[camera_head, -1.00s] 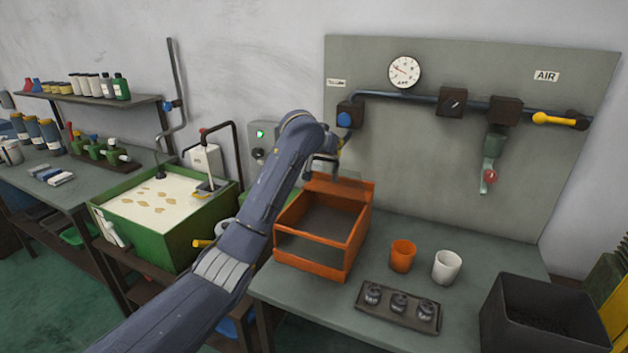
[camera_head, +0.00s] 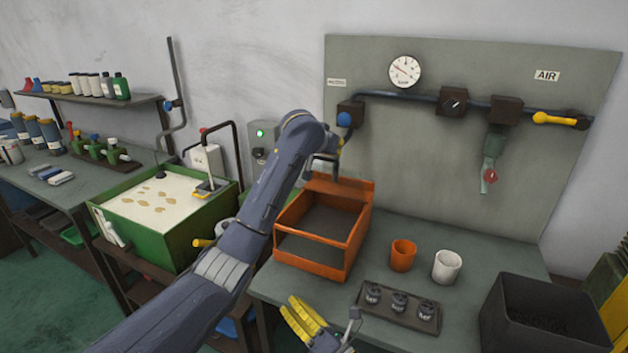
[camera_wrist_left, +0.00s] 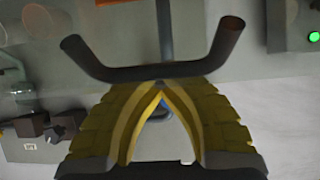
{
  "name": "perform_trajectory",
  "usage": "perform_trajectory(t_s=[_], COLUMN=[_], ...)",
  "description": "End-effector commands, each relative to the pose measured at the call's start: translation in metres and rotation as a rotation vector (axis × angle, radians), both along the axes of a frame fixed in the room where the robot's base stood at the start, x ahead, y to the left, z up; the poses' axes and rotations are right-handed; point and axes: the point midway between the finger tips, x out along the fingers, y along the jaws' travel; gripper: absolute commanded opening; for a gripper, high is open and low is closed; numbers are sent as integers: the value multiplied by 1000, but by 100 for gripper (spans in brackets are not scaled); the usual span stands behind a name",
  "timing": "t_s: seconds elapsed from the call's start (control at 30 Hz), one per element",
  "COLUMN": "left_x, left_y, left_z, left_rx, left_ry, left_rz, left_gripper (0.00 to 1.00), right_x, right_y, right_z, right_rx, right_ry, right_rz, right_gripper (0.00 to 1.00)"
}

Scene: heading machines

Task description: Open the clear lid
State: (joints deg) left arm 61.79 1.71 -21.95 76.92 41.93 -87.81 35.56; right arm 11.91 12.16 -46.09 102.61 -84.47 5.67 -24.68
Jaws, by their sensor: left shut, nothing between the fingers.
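The orange box (camera_head: 346,257) has a see-through front panel and stands at the left of the bench. I cannot clearly make out the clear lid. My left arm reaches across to the back of the box, and its gripper is mostly hidden behind the wrist in the head view. In the left wrist view the yellow fingers of my left gripper (camera_wrist_left: 160,90) are shut and empty, with tips together close to a dark bent bar (camera_wrist_left: 150,72). I cannot tell if they touch. My right gripper (camera_head: 322,322) shows partly at the bottom edge; its opening is unclear.
An orange cup (camera_head: 402,256), a white cup (camera_head: 447,267) and a tray (camera_head: 384,312) of small dark parts stand right of the box. A black bin (camera_head: 545,320) is at the front right. A green tank (camera_head: 185,235) stands left. A back panel (camera_head: 420,165) carries pipes.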

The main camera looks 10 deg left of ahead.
Motion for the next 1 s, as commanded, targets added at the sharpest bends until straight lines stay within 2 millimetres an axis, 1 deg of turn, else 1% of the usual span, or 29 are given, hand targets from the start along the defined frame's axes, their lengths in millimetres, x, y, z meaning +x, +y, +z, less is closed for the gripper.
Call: perform_trajectory(t_s=[0.03,0.17,0.2,0.27,0.3,0.4,0.53,0.63,0.77,0.87,1.0], left_x=[0,0,0,0,0,0,0,0,0,0,0], left_y=[0,0,0,0,0,0,0,0,0,0,0], left_z=[0,0,0,0,0,0,0,0,0,0,0], left_rx=[0,0,0,0,0,0,0,0,0,0,0], left_ry=[0,0,0,0,0,-1,0,0,0,0,0], left_rz=[0,0,0,0,0,0,0,0,0,0,0], left_gripper=[0,0,0,0,0,0,0,0,0,0,0], right_x=[14,43,50,69,80,105,130,142,147,153,167], right_y=[0,-2,-2,-12,-18,-31,-46,-55,-58,-55,-45], right_z=[24,76,93,99,105,121,138,147,146,150,158], right_rx=[0,-7,-8,24,51,113,186,226,249,256,257], right_ry=[-59,-198,-240,-211,-197,-166,-136,-123,-99,-95,-95], right_rz=[-21,-78,-95,-134,-157,-206,-254,-278,-283,-285,-284], right_gripper=[0,0,0,0,0,0,0,0,0,0,0])
